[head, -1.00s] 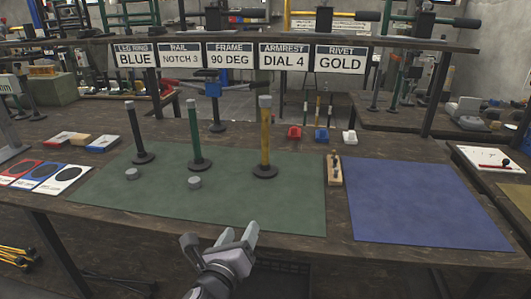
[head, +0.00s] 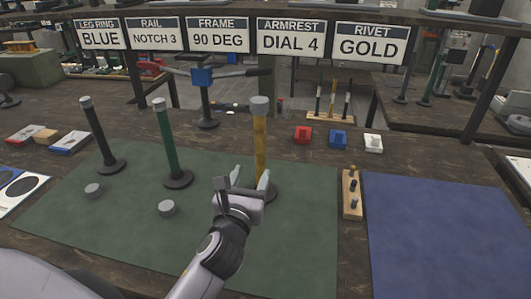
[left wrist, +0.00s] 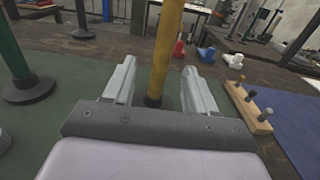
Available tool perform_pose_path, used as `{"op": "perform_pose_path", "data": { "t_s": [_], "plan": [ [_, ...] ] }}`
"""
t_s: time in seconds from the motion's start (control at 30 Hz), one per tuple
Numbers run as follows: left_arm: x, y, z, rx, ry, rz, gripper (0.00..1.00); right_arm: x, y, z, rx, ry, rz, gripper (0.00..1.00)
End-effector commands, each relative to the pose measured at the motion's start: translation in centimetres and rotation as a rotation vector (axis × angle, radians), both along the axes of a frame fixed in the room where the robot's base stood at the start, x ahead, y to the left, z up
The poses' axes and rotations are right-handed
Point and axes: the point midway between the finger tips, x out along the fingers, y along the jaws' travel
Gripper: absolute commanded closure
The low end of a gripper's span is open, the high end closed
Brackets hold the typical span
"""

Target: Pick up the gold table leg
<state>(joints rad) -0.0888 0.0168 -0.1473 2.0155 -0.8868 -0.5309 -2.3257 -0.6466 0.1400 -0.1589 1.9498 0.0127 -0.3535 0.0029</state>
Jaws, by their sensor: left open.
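The gold table leg (head: 260,140) stands upright on the green mat (head: 110,225), with a grey cap on top and a dark round base. My left gripper (head: 250,180) is open in front of the leg's lower part. In the left wrist view the leg (left wrist: 166,50) rises between the two open fingers (left wrist: 160,88), with a gap on each side. The fingers are not closed on it. Part of the leg's base is hidden by the gripper. My right gripper is not in view.
A green leg (head: 167,140) and a black leg (head: 98,135) stand to the left, with two grey caps (head: 167,208) on the mat. A wooden block with pegs (head: 351,193) stands right of the gold leg. The blue mat (head: 440,230) is empty.

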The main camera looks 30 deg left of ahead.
Motion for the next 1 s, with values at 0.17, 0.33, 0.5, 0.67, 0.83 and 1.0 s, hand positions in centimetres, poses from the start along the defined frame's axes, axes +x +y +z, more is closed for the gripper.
{"op": "perform_pose_path", "data": {
  "t_s": [0.17,0.33,0.5,0.67,0.83,1.0],
  "plan": [
    [0.2,0.0,0.0,-0.001,0.0,0.0,0.43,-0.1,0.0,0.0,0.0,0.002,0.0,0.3],
    [1.5,0.4,0.1,-0.002,-0.001,0.0,0.43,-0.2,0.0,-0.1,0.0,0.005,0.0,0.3],
    [3.0,0.6,0.1,-0.002,-0.001,0.001,0.43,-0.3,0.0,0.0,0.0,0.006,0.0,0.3],
    [5.1,0.8,0.4,-0.004,-0.001,0.0,0.43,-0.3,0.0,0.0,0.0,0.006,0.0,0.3],
    [6.7,1.2,0.3,-0.002,0.0,-0.001,0.43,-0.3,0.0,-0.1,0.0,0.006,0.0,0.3],
    [7.1,1.3,0.3,-0.001,0.001,-0.002,0.43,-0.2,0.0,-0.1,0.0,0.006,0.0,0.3]
  ]
}}
